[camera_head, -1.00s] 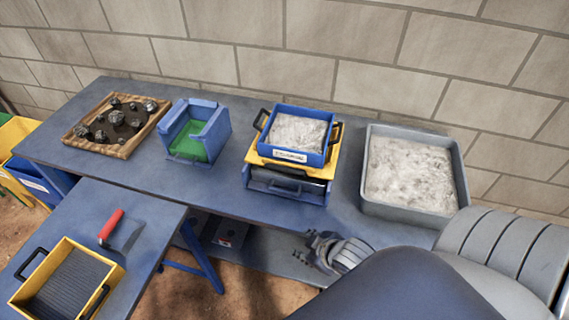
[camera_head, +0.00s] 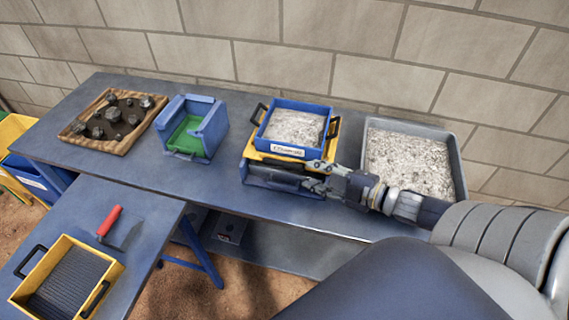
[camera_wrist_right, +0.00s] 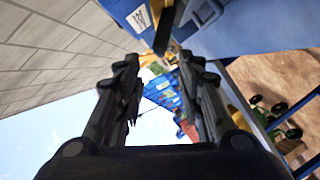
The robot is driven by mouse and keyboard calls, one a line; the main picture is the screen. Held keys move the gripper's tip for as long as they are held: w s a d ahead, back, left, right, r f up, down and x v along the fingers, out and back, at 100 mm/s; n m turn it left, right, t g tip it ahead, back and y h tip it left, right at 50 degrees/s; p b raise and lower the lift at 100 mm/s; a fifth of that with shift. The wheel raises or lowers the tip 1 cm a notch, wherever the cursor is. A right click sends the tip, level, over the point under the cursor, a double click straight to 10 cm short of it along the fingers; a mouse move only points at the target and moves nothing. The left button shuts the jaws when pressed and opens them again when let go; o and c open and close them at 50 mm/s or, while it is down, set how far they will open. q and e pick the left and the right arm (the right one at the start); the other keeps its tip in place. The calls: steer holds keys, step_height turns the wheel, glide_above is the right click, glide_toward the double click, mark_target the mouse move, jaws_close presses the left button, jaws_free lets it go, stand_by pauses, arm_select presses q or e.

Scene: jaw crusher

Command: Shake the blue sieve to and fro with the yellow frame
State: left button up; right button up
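The blue sieve (camera_head: 266,145) holds grey powder and bears a white label on its front. It sits on the yellow frame (camera_head: 251,156), over a blue-grey base with a front handle. Dark handles stand on its left and right sides. My right gripper (camera_head: 318,176) is at the frame's front right corner, in front of the sieve. In the right wrist view its fingers (camera_wrist_right: 158,85) are apart, with a black handle (camera_wrist_right: 163,32) ahead between the tips; no grip shows. The sieve also shows there (camera_wrist_right: 118,8), partly cut off. My left gripper is out of view.
A grey tray (camera_head: 461,172) of powder stands right of the sieve, close behind my right arm. A blue-and-green crusher box (camera_head: 207,148) and a wooden tray (camera_head: 143,136) of rocks stand left. A yellow box (camera_head: 20,297) and red-handled trowel (camera_head: 110,220) lie on the nearer table.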

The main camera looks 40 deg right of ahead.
mark_target(290, 167)
steer(key=shift+p+x, duration=0.3)
steer(key=shift+x, duration=5)
jaws_close()
